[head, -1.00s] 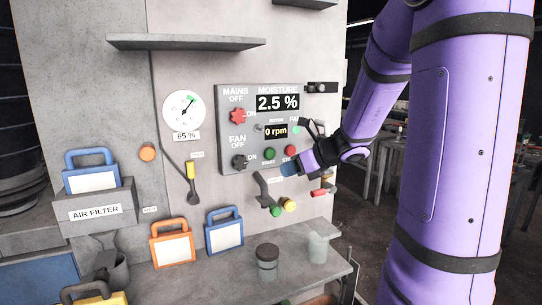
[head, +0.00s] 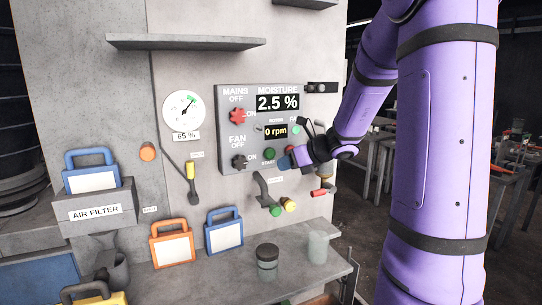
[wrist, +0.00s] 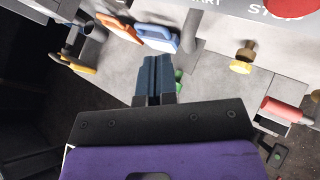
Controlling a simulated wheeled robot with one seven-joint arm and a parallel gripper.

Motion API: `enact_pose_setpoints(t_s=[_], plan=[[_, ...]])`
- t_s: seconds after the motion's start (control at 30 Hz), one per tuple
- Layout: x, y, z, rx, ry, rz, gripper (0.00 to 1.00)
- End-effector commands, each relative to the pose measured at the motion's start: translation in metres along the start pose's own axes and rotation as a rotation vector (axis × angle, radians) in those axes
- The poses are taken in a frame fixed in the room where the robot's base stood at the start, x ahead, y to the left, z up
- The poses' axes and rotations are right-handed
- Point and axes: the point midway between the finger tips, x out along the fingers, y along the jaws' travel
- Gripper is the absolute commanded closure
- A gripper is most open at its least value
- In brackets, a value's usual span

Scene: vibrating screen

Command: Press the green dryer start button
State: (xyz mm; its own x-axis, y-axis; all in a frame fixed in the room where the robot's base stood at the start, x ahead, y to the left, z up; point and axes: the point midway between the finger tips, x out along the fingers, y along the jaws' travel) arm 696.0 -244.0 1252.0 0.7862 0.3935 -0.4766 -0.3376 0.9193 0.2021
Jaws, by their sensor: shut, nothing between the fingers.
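The green start button (head: 269,154) sits on the lower part of the grey control panel, above its START label. My gripper (head: 285,162) is shut and empty, just right of and slightly below the green button, apart from it as far as I can tell. In the wrist view, my blue fingers (wrist: 153,78) lie together and point up toward the panel. There, only the end of the START label shows at the top edge, and the green button is out of view.
A red stop button (head: 289,149) is partly covered by my gripper; it also shows in the wrist view (wrist: 290,7). Below are a lever (head: 263,188), a green knob (head: 275,210), a yellow knob (head: 289,204) and a red handle (head: 321,192). A grey shelf (head: 218,278) holds jars and filter frames.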

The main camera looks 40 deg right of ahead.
Motion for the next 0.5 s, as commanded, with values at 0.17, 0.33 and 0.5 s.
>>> enact_pose_setpoints(t_s=[0.17,0.33,0.5], plan=[[0.016,-0.011,0.011,0.0,-0.001,0.0,1.0],[0.026,-0.019,0.019,0.0,0.0,0.0,1.0],[0.031,-0.023,0.023,0.0,0.0,0.0,1.0]])
